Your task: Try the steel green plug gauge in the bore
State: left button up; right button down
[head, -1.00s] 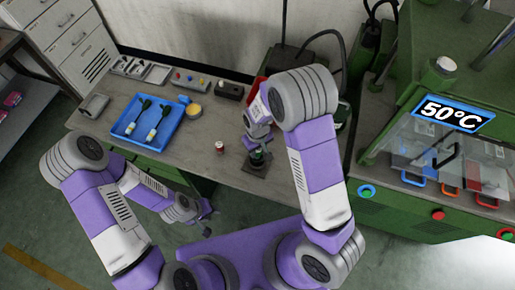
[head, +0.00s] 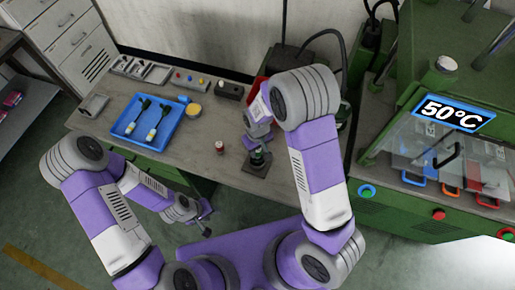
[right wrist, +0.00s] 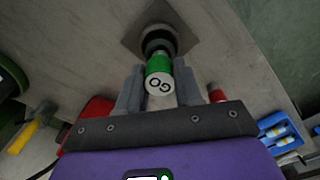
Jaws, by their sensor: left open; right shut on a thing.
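The plug gauge (right wrist: 158,78) is green with a white end face marked "GO". It is in my right gripper (right wrist: 157,92), whose two fingers are shut on its sides. The gauge's far end meets the dark round socket (right wrist: 158,40), which stands on a square plate (head: 257,170). How deep the gauge sits in the bore is hidden. In the head view my right gripper (head: 257,145) is over the socket, partly covered by my arm. My left gripper (head: 205,218) is open and empty, low in front of the bench.
A small red cylinder (head: 219,147) stands on the bench left of the socket. A green press with a 50°C display (head: 457,113) is at right.

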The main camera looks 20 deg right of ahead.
jog(key=shift+f+b, duration=0.35)
jog(key=shift+f, duration=0.05)
dwell(0.4)
jog(key=shift+r, duration=0.3)
dwell(0.5)
jog(key=shift+r+p, duration=0.25)
jog(key=shift+p, duration=0.15)
jog(key=shift+f+b, duration=0.55)
jog(key=shift+b, duration=0.05)
dwell(1.6)
jog(key=shift+r, duration=0.2)
dwell(0.5)
jog(key=shift+r+p, duration=0.35)
jog(key=shift+p, duration=0.05)
jog(key=shift+r, duration=0.1)
jog(key=shift+r+p, duration=1.9)
jog(key=shift+r, duration=0.55)
